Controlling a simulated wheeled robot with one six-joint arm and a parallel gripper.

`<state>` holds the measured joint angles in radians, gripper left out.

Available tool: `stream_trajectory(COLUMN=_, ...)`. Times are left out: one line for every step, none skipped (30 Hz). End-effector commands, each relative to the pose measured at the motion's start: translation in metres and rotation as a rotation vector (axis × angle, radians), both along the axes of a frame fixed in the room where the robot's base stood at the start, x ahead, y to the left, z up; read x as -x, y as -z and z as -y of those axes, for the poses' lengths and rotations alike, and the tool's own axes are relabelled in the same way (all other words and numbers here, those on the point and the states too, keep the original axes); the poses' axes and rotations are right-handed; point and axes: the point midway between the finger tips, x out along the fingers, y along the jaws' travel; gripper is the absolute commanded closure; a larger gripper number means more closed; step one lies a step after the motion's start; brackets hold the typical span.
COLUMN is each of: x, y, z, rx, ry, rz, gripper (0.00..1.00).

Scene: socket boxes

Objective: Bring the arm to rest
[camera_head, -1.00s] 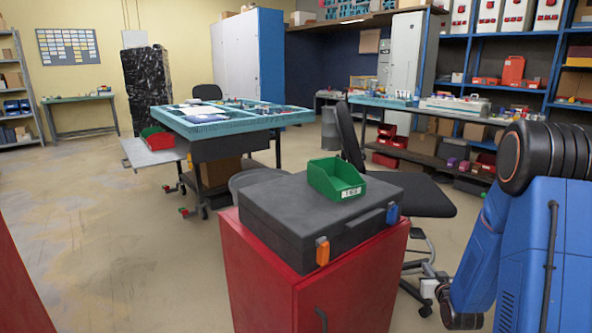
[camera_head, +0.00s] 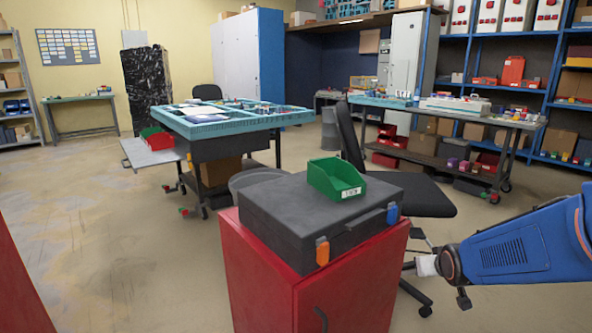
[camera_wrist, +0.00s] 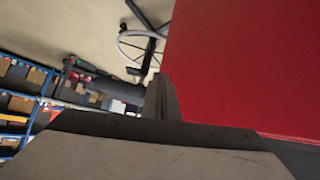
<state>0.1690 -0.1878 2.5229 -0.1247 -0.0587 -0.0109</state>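My arm comes in from the right edge of the head view. Its blue link lies roughly level, with the end pointing left. The pale end with my gripper (camera_head: 427,266) is small there, low and just right of the red cabinet (camera_head: 262,268). In the wrist view my gripper (camera_wrist: 162,97) shows as a grey wedge above a pale, dark-edged body. I cannot make out a gap between two fingers. Nothing held is visible. The red cabinet (camera_wrist: 240,60) fills the right of the wrist view.
A black case (camera_head: 290,215) lies on the red cabinet, with a green bin (camera_head: 337,178) on it. A dark chair (camera_head: 410,195) stands behind, its base near my arm's end. A teal workbench (camera_head: 215,128) is further back. Floor at left (camera_head: 120,250) is clear.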

Motion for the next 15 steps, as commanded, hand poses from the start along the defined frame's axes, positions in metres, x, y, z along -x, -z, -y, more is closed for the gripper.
stream_trajectory(x=0.012, y=-0.008, z=-0.006, rx=-0.003, ry=-0.001, rz=-0.015, gripper=1.00)
stream_trajectory(x=0.020, y=-0.011, z=-0.009, rx=-0.007, ry=-0.001, rz=-0.030, gripper=1.00)
stream_trajectory(x=0.030, y=-0.015, z=-0.013, rx=-0.011, ry=-0.001, rz=-0.048, gripper=1.00)
stream_trajectory(x=0.037, y=-0.018, z=-0.016, rx=-0.013, ry=-0.001, rz=-0.062, gripper=1.00)
stream_trajectory(x=0.045, y=-0.020, z=-0.019, rx=-0.017, ry=-0.001, rz=-0.075, gripper=1.00)
stream_trajectory(x=0.056, y=-0.024, z=-0.022, rx=-0.021, ry=-0.001, rz=-0.094, gripper=1.00)
stream_trajectory(x=0.064, y=-0.027, z=-0.025, rx=-0.024, ry=-0.002, rz=-0.107, gripper=1.00)
stream_trajectory(x=0.072, y=-0.029, z=-0.028, rx=-0.029, ry=-0.003, rz=-0.122, gripper=1.00)
stream_trajectory(x=0.084, y=-0.032, z=-0.032, rx=-0.033, ry=-0.004, rz=-0.141, gripper=1.00)
stream_trajectory(x=0.092, y=-0.034, z=-0.035, rx=-0.037, ry=-0.005, rz=-0.154, gripper=1.00)
stream_trajectory(x=0.101, y=-0.036, z=-0.038, rx=-0.041, ry=-0.005, rz=-0.169, gripper=1.00)
stream_trajectory(x=0.113, y=-0.039, z=-0.042, rx=-0.046, ry=-0.007, rz=-0.187, gripper=1.00)
stream_trajectory(x=0.122, y=-0.041, z=-0.045, rx=-0.049, ry=-0.009, rz=-0.201, gripper=1.00)
stream_trajectory(x=0.131, y=-0.043, z=-0.048, rx=-0.053, ry=-0.011, rz=-0.215, gripper=1.00)
stream_trajectory(x=0.144, y=-0.045, z=-0.051, rx=-0.058, ry=-0.013, rz=-0.235, gripper=1.00)
